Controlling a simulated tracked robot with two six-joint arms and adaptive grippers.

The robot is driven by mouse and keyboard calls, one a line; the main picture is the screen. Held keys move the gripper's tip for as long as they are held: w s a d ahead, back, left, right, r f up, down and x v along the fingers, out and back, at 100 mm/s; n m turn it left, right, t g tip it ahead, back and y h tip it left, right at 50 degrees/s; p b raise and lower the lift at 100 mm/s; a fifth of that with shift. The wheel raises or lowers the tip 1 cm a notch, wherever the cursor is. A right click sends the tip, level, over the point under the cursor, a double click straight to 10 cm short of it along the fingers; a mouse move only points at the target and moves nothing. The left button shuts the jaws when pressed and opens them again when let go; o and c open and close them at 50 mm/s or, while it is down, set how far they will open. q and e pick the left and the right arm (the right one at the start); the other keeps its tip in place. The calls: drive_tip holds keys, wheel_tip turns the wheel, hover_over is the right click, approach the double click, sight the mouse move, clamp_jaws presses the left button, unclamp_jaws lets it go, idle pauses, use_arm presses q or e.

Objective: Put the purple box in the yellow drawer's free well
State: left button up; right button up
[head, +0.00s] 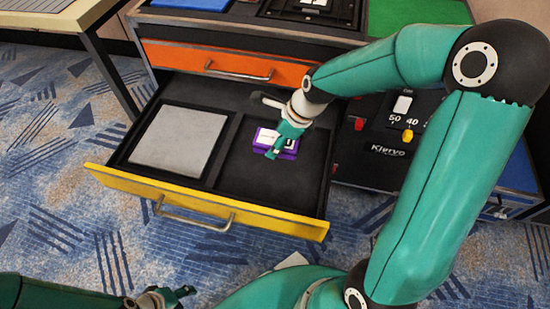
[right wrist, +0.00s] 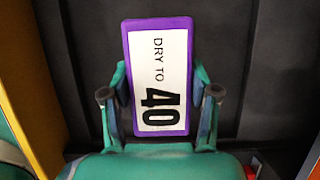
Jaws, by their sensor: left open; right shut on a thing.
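The purple box (head: 288,152) has a white label; in the right wrist view the box (right wrist: 158,75) reads "DRY TO 40". My right gripper (head: 279,140) is shut on it, a finger on each long side, and hides part of it in the head view. The box is over or in the dark, empty right well (head: 262,183) of the pulled-out yellow drawer (head: 205,203); I cannot tell if it touches the floor. A grey slab (head: 180,138) fills the left well. My left gripper (head: 172,296) is open and empty, low in front of the drawer.
A closed orange drawer (head: 215,60) is above the yellow one. Right of the drawer stands a dark panel (head: 375,150) with red and yellow knobs. A table (head: 75,25) is at the upper left. Patterned carpet lies in front, clear at the left.

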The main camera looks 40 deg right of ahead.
sight(277, 161)
drive_tip(key=shift+f+b, duration=1.2)
drive_tip(key=shift+f, duration=1.7)
drive_tip(key=shift+f, duration=0.15)
drive_tip(key=o, duration=1.3)
drive_tip(key=p+v, duration=0.4)
drive_tip(key=v, duration=0.7)
drive_tip(key=shift+r, duration=0.25)
drive_tip(key=shift+s+d+r+p, duration=0.15)
drive_tip(key=shift+s+r+p, duration=0.05)
drive_tip(key=shift+r+p, duration=0.15)
